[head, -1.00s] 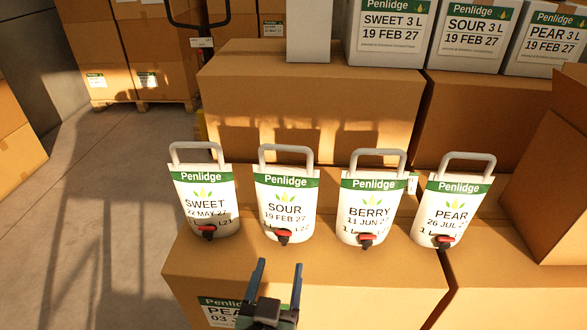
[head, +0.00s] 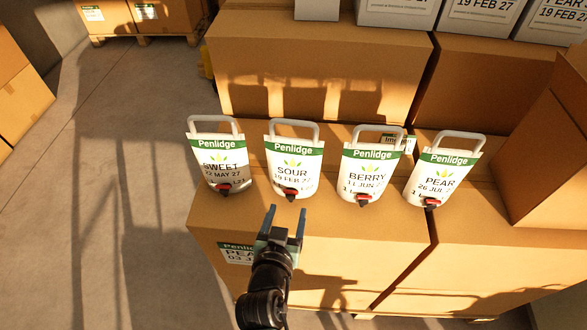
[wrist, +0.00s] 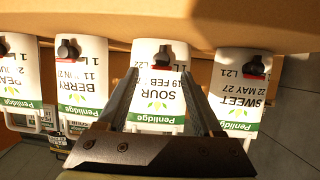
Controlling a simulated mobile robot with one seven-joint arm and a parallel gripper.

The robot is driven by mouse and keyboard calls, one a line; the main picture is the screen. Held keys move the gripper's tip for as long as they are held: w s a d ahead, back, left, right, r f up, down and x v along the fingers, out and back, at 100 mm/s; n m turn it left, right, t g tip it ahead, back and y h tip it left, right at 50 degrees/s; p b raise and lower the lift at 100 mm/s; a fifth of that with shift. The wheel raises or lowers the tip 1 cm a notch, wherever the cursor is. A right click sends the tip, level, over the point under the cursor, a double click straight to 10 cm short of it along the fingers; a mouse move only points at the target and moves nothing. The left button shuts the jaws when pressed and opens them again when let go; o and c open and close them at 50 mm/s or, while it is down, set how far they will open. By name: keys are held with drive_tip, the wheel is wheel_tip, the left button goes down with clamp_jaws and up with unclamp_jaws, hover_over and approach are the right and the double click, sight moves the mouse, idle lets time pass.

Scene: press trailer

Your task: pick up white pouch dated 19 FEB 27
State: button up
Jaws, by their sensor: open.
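The white pouch marked SOUR 19 FEB 27 (head: 292,171) stands on a cardboard box (head: 330,245), second from the left in a row, with a grey loop handle and a red-and-black tap. My gripper (head: 286,210) is open and empty, just in front of and below this pouch, apart from it in the head view. In the wrist view the SOUR pouch (wrist: 160,70) appears upside down between my two fingers (wrist: 165,95). Whether the fingers touch it cannot be told.
The SWEET 22 MAY 27 pouch (head: 219,165) stands to the left. The BERRY pouch (head: 370,175) and PEAR pouch (head: 441,178) stand to the right. Larger boxes (head: 320,70) rise behind. Open floor (head: 110,200) lies at left.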

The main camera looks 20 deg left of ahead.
sight(290, 194)
drive_tip(key=shift+a+p+x, duration=0.2)
drive_tip(key=shift+p+x, duration=0.2)
drive_tip(key=shift+x, duration=2.7)
clamp_jaws()
drive_tip(key=shift+w+a+r, duration=0.1)
drive_tip(key=shift+w+r, duration=0.05)
drive_tip(key=shift+r, duration=0.25)
